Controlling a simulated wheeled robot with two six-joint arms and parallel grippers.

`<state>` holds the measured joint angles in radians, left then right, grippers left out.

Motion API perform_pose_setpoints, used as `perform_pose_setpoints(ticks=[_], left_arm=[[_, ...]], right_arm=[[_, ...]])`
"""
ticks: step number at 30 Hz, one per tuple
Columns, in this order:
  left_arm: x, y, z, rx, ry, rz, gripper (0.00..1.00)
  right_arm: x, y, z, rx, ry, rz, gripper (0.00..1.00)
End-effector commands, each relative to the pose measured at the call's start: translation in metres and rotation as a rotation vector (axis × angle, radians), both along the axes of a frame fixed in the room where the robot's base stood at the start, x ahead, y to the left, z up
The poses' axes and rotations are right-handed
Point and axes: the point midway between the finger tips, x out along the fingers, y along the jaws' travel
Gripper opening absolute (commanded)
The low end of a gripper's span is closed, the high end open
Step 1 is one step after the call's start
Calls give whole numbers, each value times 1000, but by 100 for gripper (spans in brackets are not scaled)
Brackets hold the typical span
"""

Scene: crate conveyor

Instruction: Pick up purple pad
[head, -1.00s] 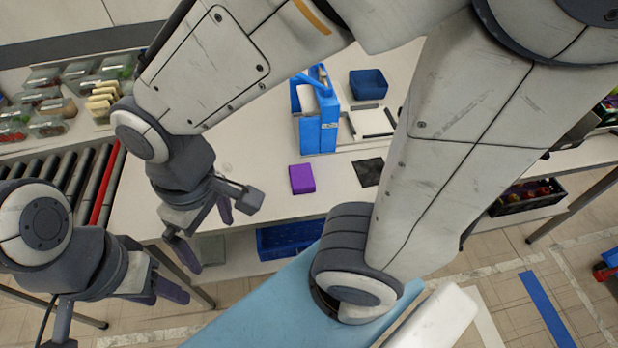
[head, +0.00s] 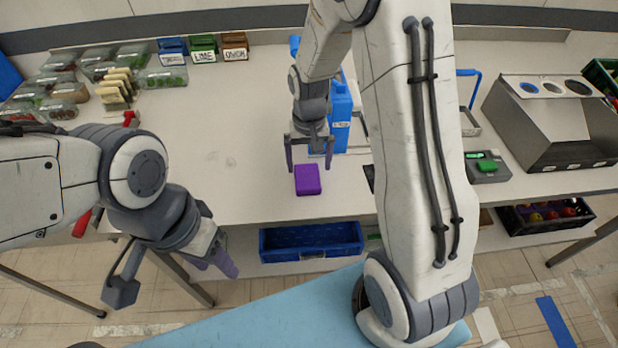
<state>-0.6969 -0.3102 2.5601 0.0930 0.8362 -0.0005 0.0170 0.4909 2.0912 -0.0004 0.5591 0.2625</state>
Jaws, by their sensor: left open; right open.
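The purple pad (head: 308,180) lies flat on the white table (head: 225,195), close to its front edge. My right gripper (head: 309,168) is open and points down at the pad's far side. Its two fingers show to the left and right of the pad's far edge; I cannot tell their height above the table. My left gripper (head: 228,266) is open and empty, low in front of the table's front edge and left of the pad.
A blue dispenser-like box (head: 340,118) stands just behind the pad, partly hidden by my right arm. A blue crate (head: 310,243) sits on the shelf below. Clear containers (head: 163,78) stand at the back left. The table left of the pad is clear.

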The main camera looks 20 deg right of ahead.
Motion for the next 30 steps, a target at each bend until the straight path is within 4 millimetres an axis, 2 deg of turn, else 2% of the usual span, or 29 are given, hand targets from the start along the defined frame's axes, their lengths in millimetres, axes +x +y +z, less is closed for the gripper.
perform_pose_setpoints(ticks=[12,20,21,26,27,28,29,30], left_arm=[[0,0,13,0,0,0,50],[0,0,13,0,0,0,50],[0,0,13,0,0,0,50],[0,0,13,0,0,0,50],[0,0,13,0,0,0,50],[0,0,13,0,0,0,50],[0,0,13,0,0,0,50],[0,0,13,0,0,0,50]], right_arm=[[4,2,-48,0,3,0,100],[4,2,-53,0,0,-1,100],[4,2,-53,0,0,-1,96],[4,2,-53,0,0,-1,35],[4,2,-53,0,0,-1,28],[4,2,-53,0,0,-1,28],[4,2,-52,0,0,-1,20],[4,2,-52,0,0,-1,20]])
